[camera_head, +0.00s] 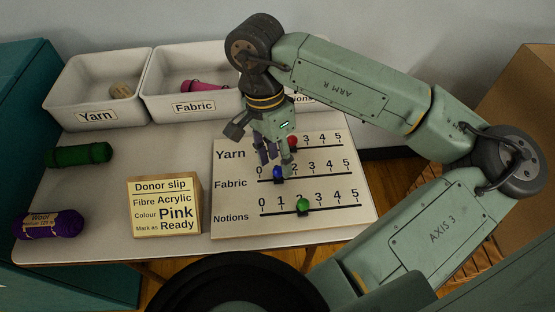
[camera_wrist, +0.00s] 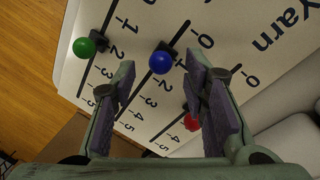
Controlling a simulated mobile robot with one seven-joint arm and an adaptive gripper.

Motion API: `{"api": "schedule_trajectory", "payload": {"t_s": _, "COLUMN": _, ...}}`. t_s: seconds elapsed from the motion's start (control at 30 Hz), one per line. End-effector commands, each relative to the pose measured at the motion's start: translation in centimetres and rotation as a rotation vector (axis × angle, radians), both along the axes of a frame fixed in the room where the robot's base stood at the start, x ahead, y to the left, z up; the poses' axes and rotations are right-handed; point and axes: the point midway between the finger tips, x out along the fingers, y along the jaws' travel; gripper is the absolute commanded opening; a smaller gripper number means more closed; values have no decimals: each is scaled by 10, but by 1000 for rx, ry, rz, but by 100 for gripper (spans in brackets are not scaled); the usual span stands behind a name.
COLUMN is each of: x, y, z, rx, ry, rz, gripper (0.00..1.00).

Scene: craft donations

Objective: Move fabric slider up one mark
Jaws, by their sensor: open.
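The slider board (camera_head: 230,222) lies on the table with three numbered rows: Yarn, Fabric and Notions. The Fabric slider's blue knob (camera_head: 278,173) is at about mark 1, and it also shows in the wrist view (camera_wrist: 160,62). My gripper (camera_head: 274,160) points down over the Fabric row near the blue knob. In the wrist view its two fingers (camera_wrist: 160,80) are spread, with the blue knob showing between and just past their tips. I cannot tell whether a finger touches it. The arm and fingers hide part of the Yarn and Fabric scales.
The red Yarn knob (camera_head: 292,141) is close behind my gripper; the green Notions knob (camera_head: 303,204) is at about mark 2. A donor slip block (camera_head: 165,207) stands left of the board. Labelled bins (camera_head: 96,115) line the back; green yarn (camera_head: 78,155) and purple yarn (camera_head: 49,224) lie left.

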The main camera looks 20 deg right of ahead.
Motion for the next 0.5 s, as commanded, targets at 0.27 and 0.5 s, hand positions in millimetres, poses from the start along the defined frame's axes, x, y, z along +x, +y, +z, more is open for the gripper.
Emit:
{"api": "schedule_trajectory", "payload": {"t_s": 0.27, "x": -4, "y": -1, "z": -19, "rx": 0, "ry": 0, "rz": -1, "gripper": 40}}
{"api": "schedule_trajectory", "payload": {"t_s": 0.5, "x": -4, "y": -1, "z": -20, "rx": 0, "ry": -1, "rz": -1, "gripper": 40}}
